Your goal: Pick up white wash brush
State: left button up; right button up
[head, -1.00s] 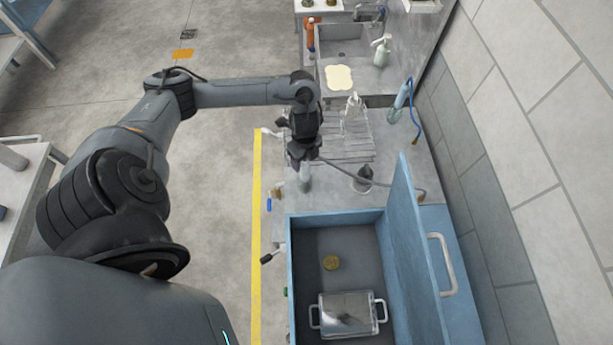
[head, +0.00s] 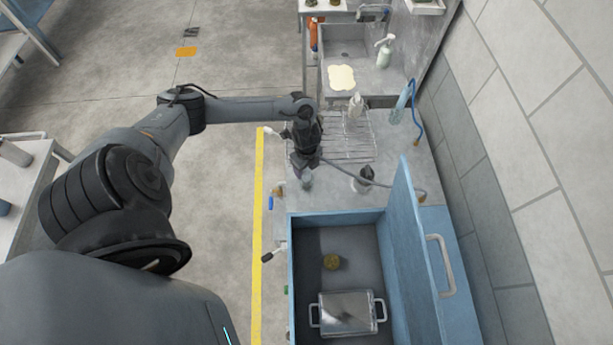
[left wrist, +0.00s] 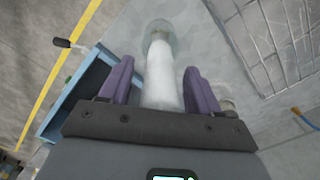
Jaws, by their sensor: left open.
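My left gripper (head: 305,168) is above the counter, between the wire rack and the blue bin. In the left wrist view its two purple fingers (left wrist: 158,66) are apart, one on each side of a long white upright thing, which I take to be the white wash brush (left wrist: 163,78). The brush's far end meets a round, glassy grey base (left wrist: 158,35) on the counter. I cannot tell whether a finger touches it. In the head view the gripper hides most of it, and only a small pale part (head: 306,182) shows. My right gripper is not in view.
A blue bin (head: 287,265) with a raised lid (head: 415,240) is close in front. A dark-topped container (head: 362,180) stands to the right. The wire rack (head: 350,140), a white bottle (head: 356,104) and a sink (head: 345,45) are behind. A grey hose runs near the gripper.

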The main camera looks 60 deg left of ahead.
pick_arm(q)
grip_shut()
jog(key=shift+r, duration=0.15)
notch_tip(320, 180, up, 7)
jog(key=shift+r, duration=0.2)
notch_tip(320, 180, up, 4)
jog(key=shift+r+p, duration=0.2)
jog(key=shift+p, duration=1)
jog(key=shift+r+p, duration=0.5)
jog(key=shift+r, duration=0.15)
